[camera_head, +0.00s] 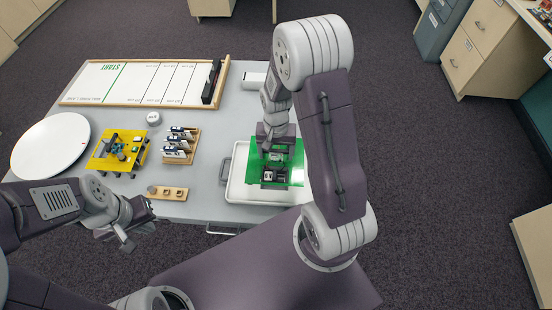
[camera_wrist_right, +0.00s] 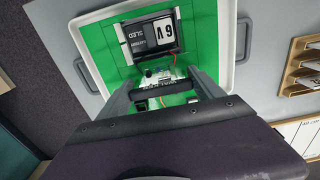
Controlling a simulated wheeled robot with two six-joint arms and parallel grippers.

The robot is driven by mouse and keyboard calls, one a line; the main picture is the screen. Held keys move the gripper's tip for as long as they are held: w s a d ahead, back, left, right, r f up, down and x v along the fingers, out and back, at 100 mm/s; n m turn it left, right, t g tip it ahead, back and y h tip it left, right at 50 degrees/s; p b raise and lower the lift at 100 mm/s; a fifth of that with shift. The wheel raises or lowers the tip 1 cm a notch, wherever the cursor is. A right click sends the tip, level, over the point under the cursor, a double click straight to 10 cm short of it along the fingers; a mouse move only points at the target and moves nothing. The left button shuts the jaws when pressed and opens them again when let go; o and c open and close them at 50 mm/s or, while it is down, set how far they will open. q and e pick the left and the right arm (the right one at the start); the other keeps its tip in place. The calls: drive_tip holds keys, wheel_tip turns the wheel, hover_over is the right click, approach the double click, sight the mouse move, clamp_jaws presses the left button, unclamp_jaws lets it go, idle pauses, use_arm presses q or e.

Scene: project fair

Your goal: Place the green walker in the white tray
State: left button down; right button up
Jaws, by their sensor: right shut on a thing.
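The green walker (camera_head: 292,164) has a flat green body with a black battery holder and a 6V battery on it (camera_wrist_right: 152,34). My right gripper (camera_head: 270,150) is shut on a dark bar of the walker, seen between the fingers in the right wrist view (camera_wrist_right: 166,94). The walker is over the white tray (camera_head: 236,186), within its rim in the right wrist view (camera_wrist_right: 72,20). I cannot tell whether it touches the tray floor; its legs are hidden. My left gripper (camera_head: 136,226) is empty and looks open, near the table's front left edge.
A yellow walker (camera_head: 104,162), a round white board (camera_head: 45,148), a wooden rack of cards (camera_head: 180,146) and a small wooden block holder (camera_head: 168,193) stand left of the tray. A walking lane board (camera_head: 135,84) lies at the back. A white box (camera_head: 254,80) is behind the tray.

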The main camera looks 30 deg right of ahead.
sight(276, 157)
drive_tip(key=shift+f, duration=2)
drive_tip(key=shift+f, duration=0.1)
drive_tip(key=o, duration=1.5)
drive_tip(key=shift+o, duration=0.2)
wheel_tip(276, 157, up, 12)
drive_tip(key=shift+r+p, duration=0.15)
drive_tip(key=shift+p, duration=0.25)
drive_tip(key=s+a+n+t, duration=0.1)
drive_tip(key=s+a+n, duration=0.4)
drive_tip(key=s, duration=0.3)
drive_tip(key=shift+s+r+n, duration=0.25)
drive_tip(key=shift+r+n, duration=0.05)
drive_tip(key=shift+n, duration=0.2)
